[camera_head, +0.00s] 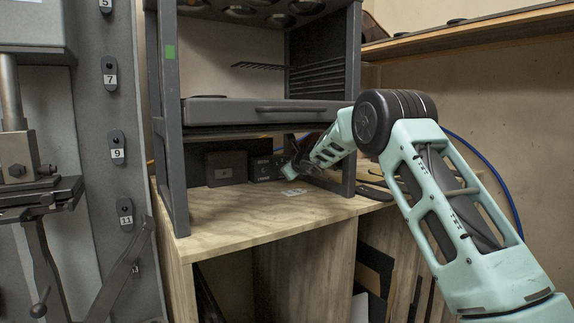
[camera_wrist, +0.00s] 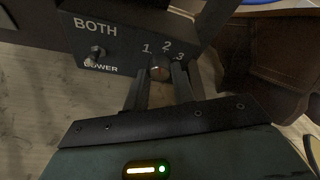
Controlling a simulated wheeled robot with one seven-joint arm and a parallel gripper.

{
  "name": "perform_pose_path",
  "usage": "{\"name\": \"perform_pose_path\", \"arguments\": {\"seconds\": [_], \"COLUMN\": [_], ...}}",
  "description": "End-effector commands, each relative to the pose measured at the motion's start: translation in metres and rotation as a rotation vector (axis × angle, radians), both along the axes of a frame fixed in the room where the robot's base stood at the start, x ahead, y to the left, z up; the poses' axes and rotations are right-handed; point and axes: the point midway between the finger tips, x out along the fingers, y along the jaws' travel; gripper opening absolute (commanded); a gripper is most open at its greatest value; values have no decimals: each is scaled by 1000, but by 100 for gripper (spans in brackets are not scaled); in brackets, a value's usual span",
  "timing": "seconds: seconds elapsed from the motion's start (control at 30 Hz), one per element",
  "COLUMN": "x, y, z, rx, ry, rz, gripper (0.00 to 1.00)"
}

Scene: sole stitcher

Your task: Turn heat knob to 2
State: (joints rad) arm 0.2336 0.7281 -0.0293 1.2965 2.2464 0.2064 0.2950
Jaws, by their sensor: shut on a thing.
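The heat knob (camera_wrist: 159,72) is a small round knob on a dark control panel (camera_wrist: 120,50) in the wrist view, below the printed numbers 1, 2 and 3. My gripper (camera_wrist: 160,80) has a finger on each side of the knob and is shut on it. The fingers hide the knob's sides, and I cannot tell which number it points to. In the head view the dark control box (camera_head: 265,168) sits under the rack shelf, and my gripper (camera_head: 288,172) reaches its right side.
A toggle switch (camera_wrist: 96,55) between the labels BOTH and LOWER stands left of the knob. In the head view, a dark rack post (camera_head: 349,150) stands close to my arm. A brown box (camera_head: 226,168) sits left of the control box. The wooden tabletop (camera_head: 240,225) in front is mostly clear.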

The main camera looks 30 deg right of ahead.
Motion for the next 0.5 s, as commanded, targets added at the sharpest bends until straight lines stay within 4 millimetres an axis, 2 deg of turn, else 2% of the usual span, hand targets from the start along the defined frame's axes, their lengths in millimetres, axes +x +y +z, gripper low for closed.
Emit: {"name": "perform_pose_path", "arguments": {"seconds": [0.4, 0.43, 0.5], "x": [0, 0, 0], "y": [0, 0, 0], "z": [0, 0, 0], "rx": [54, 54, 54], "ry": [2, 2, 2], "rz": [0, 0, 0], "gripper": [3, 34, 47]}}
